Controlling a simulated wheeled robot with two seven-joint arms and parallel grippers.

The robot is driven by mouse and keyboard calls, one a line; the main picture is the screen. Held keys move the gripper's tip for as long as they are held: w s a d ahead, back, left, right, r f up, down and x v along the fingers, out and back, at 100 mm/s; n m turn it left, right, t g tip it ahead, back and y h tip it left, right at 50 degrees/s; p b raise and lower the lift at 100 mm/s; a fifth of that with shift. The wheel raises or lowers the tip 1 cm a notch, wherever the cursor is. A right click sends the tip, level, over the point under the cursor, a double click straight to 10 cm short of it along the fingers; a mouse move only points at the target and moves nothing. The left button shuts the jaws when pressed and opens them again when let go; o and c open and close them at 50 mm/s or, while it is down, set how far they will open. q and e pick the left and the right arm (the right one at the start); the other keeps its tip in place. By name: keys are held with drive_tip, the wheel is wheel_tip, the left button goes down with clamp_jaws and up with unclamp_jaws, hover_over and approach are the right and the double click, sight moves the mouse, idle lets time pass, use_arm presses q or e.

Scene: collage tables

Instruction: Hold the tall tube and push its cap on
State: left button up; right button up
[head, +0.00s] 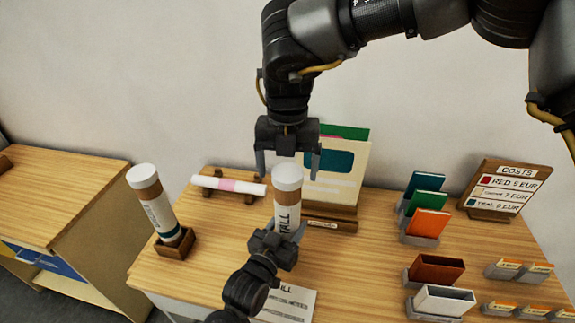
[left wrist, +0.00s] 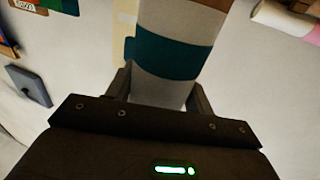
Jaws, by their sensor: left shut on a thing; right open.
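The tall tube (head: 286,216) stands upright in the middle of the table, with the letters "TALL" on its white body. Its white cap (head: 287,174) is on its top end; whether it is fully seated I cannot tell. My left gripper (head: 276,240) is shut on the tube's lower part. In the left wrist view the tube (left wrist: 170,60), with a teal band, lies between the left fingers (left wrist: 157,88). My right gripper (head: 288,160) points down, open, just above the cap, its fingers on either side of the cap's top.
A second capped tube (head: 157,208) leans in a wooden holder (head: 176,243) at left. A rolled sheet (head: 228,185) lies on a rack behind. Boards (head: 335,175) stand behind the tall tube. Card holders (head: 424,224) and a costs sign (head: 503,187) fill the right. A printed sheet (head: 290,303) lies in front.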

wheel_tip(320, 180, up, 12)
idle(0.6)
use_arm(q)
drive_tip(key=o, duration=1.5)
drive_tip(key=shift+c, duration=0.2)
drive_tip(key=shift+s, duration=0.1)
drive_tip(key=shift+s+a+f, duration=0.1)
drive_tip(key=shift+s+a, duration=0.05)
drive_tip(key=shift+s, duration=0.1)
drive_tip(key=b+v, duration=0.3)
drive_tip(key=v, duration=0.7)
use_arm(e)
drive_tip(key=shift+f, duration=1.65)
